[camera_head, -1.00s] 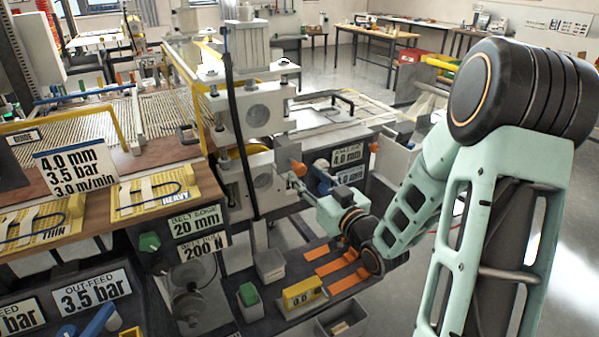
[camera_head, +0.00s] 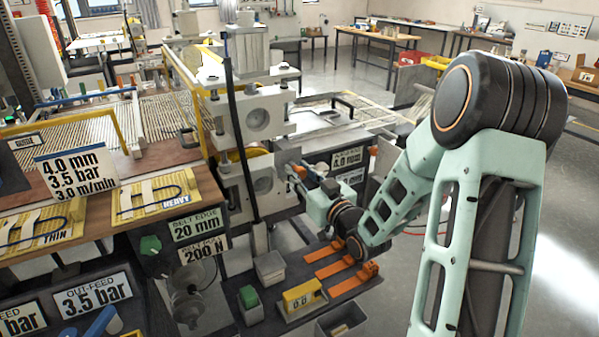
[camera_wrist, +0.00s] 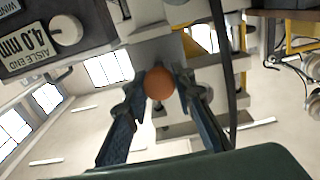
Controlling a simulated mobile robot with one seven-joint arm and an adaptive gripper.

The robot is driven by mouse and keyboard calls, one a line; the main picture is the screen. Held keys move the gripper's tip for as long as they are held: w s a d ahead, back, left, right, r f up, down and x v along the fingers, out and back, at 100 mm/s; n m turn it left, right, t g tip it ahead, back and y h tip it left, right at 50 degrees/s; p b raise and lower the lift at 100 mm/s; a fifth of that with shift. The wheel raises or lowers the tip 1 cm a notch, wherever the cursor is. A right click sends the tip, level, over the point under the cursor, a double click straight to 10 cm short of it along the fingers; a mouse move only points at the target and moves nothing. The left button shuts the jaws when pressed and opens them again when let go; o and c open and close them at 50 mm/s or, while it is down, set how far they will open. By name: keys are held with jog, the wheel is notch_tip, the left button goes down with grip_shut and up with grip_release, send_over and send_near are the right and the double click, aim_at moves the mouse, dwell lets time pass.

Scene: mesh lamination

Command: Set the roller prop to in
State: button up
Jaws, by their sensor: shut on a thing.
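The roller prop appears to be the part with the round orange knob (camera_wrist: 159,83), on a flat grey plate of the roller machine (camera_head: 262,178). My gripper (camera_wrist: 160,88) is shut on this knob, one dark finger on each side, in the wrist view. In the head view my gripper (camera_head: 298,172) is against the right side of the machine, below the upper roller block. The knob is mostly hidden there by my gripper. I cannot tell whether the prop is in or out.
A dial box labelled aisle end 4.0 mm (camera_wrist: 66,30) is close to my gripper. A black hose (camera_head: 240,130) hangs down the machine's front. Below my arm are orange strips (camera_head: 345,284), a yellow meter (camera_head: 302,297) and grey bins (camera_head: 342,322). The floor at right is open.

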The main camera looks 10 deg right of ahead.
aim_at(290, 162)
grip_shut()
jog(key=b+x, duration=0.3)
jog(key=x, duration=0.2)
jog(key=shift+w+a+f, duration=0.15)
jog(key=shift+w+a, duration=0.05)
jog(key=shift+w, duration=0.1)
jog(key=shift+w+a+b, duration=0.1)
jog(key=shift+w+b, duration=0.25)
jog(key=shift+r, duration=0.35)
jog(key=o, duration=1)
grip_release()
jog(key=shift+w+f, duration=0.15)
jog(key=shift+w, duration=0.05)
jog(key=shift+o, duration=0.2)
jog(key=shift+s, duration=0.1)
jog(key=v, duration=1.2)
